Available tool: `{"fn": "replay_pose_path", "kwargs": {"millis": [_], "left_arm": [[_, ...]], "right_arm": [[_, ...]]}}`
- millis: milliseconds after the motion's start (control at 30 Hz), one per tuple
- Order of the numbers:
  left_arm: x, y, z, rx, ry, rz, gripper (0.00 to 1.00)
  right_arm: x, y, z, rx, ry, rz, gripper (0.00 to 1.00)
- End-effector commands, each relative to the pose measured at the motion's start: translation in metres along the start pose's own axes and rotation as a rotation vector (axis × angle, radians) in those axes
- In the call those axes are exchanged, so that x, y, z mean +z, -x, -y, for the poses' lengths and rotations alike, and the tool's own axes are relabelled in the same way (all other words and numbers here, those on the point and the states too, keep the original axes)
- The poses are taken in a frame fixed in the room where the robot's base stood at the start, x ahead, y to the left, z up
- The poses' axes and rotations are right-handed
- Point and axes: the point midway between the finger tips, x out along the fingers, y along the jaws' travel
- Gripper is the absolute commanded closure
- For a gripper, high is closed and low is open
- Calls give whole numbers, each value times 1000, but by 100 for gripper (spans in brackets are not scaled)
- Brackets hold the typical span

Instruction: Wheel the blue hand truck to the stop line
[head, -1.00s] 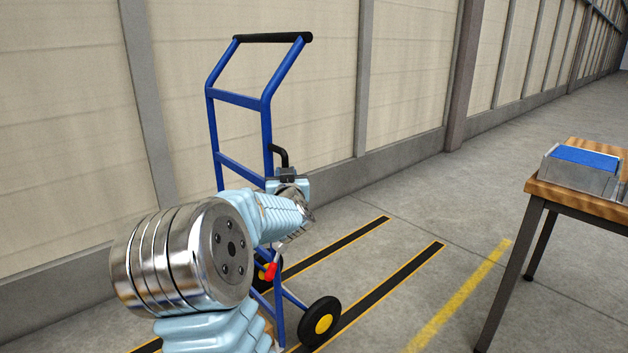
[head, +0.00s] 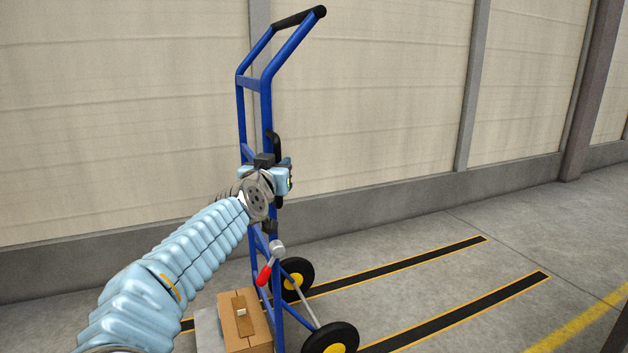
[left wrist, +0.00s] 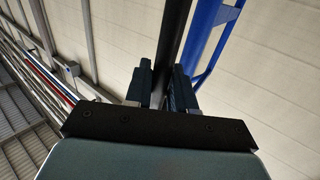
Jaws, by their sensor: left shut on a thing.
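The blue hand truck (head: 267,105) stands upright near the wall, with black wheels with yellow hubs and a black top grip. A brown cardboard box (head: 243,322) sits low on it. My left gripper (head: 277,172) is shut on a black side handle of the truck. In the left wrist view the dark bar (left wrist: 172,60) passes between the two fingers, with the blue frame (left wrist: 212,40) beside it. A yellow floor line (head: 592,318), which may be the stop line, lies at the lower right. My right gripper is out of view.
Two black floor strips with orange edges (head: 465,312) run from the truck towards the right. A red-tipped lever (head: 264,274) hangs at the truck's frame. The wall (head: 390,100) stands close behind. The floor between truck and yellow line looks clear.

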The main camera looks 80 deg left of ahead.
Motion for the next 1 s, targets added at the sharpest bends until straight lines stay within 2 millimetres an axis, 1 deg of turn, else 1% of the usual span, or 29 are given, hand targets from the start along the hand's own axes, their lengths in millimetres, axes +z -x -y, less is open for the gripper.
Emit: {"fn": "replay_pose_path", "kwargs": {"millis": [33,100,300,500,600,800,1000], "left_arm": [[5,7,15,-5,5,-4,100],[4,17,32,-5,5,-4,100],[3,47,78,-4,6,-4,100],[1,76,122,-5,4,-4,100],[0,88,140,-4,5,-3,100],[0,106,167,-4,3,-3,100],[-1,115,181,-3,1,-3,100]], "right_arm": [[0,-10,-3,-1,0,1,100],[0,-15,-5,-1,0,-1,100],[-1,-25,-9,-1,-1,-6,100],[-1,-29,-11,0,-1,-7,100],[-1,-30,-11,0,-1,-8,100],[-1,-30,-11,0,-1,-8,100],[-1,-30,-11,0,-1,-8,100]]}}
